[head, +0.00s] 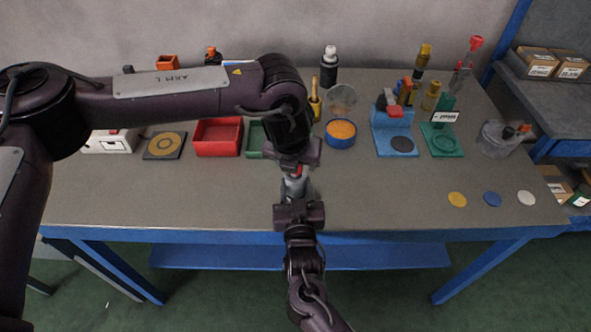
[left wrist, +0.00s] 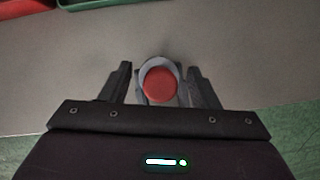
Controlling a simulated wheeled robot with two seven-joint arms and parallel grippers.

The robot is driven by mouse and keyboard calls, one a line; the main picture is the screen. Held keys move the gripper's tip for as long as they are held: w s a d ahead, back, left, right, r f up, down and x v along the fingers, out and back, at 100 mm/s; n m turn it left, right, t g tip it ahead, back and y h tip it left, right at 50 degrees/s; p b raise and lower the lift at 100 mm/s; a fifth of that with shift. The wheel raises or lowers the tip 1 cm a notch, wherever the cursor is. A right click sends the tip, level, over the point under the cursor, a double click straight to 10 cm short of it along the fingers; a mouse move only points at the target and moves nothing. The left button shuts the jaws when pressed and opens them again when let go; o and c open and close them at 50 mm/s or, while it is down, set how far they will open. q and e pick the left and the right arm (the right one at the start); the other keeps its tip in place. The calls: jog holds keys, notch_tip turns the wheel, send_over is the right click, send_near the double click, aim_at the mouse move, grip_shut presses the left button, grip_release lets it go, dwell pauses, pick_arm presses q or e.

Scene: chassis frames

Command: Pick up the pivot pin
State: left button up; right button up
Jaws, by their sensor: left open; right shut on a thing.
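A grey round piece with a red top (head: 294,184) is near the front middle of the table. My right gripper (head: 297,199) comes from the front edge and is shut on it. My left gripper (head: 297,163) is directly above, pointing down. In the left wrist view the red top with its grey rim (left wrist: 160,84) lies between the open left fingers (left wrist: 161,92), with a gap at each side. I cannot tell for certain whether this piece is the pivot pin; its lower part is hidden.
A red bin (head: 218,150), a blue dish with orange contents (head: 341,141), a blue stand (head: 399,145) and a green stand (head: 452,152) line the back. Yellow (head: 457,199), blue (head: 492,199) and white (head: 526,198) discs lie at right. The table's front left is clear.

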pick_arm(q)
jog(key=c, duration=1.1)
jog(key=shift+o, duration=0.2)
notch_tip(320, 180, up, 10)
jog(key=shift+r, duration=0.1)
pick_arm(e)
jog(key=o, duration=1.2)
